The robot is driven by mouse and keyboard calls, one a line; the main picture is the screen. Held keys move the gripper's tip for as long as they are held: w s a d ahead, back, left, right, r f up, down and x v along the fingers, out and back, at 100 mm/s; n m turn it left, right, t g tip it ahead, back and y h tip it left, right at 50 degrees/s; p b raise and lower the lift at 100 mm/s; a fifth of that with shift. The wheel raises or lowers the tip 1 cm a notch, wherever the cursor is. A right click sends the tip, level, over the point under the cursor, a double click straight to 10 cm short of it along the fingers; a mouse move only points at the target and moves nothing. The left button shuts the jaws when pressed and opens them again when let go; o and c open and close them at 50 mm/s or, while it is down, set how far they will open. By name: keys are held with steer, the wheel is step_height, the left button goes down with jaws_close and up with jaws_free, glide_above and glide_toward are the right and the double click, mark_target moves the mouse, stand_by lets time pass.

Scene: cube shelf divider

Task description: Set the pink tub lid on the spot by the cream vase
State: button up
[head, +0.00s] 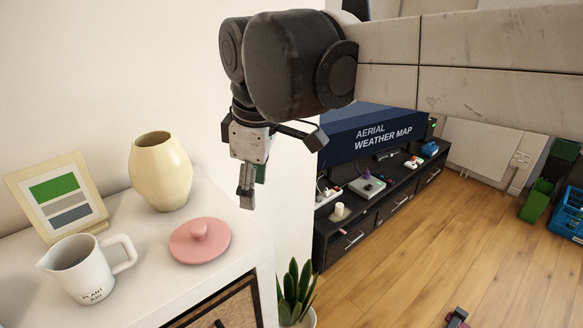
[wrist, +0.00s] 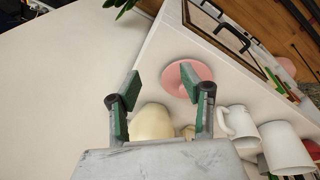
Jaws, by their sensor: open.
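The pink tub lid (head: 200,241) lies flat, knob up, on the white shelf top near its front edge. The cream vase (head: 161,172) stands upright behind it and to its left, apart from the lid. My gripper (head: 246,198) hangs in the air to the right of the vase, above and to the right of the lid. In the wrist view my gripper (wrist: 160,85) has its fingers apart with nothing held. There the lid (wrist: 174,79) shows beyond the right finger, which partly covers it. The vase (wrist: 152,123) shows between the fingers, its lower part hidden by the gripper body.
A white jug (head: 84,269) stands left of the lid, with a picture frame (head: 58,197) behind it. A drawer (head: 222,307) is below the shelf top. A plant (head: 297,288) and a dark media cabinet (head: 380,200) are to the right.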

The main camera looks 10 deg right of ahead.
steer(key=s+d+f+m+t, duration=0.2)
steer(key=s+d+f+m, duration=0.2)
steer(key=d, duration=0.4)
steer(key=s+d+f+m+t, duration=0.3)
steer(key=s+d+f+m, duration=0.2)
steer(key=d+m, duration=0.4)
steer(key=shift+d+f+m+h, duration=0.3)
steer(key=shift+f+h, duration=0.1)
steer(key=shift+f, duration=0.25)
step_height(320, 180, down, 5)
steer(key=b, duration=0.4)
steer(key=shift+r+b, duration=0.15)
steer(key=shift+b, duration=0.25)
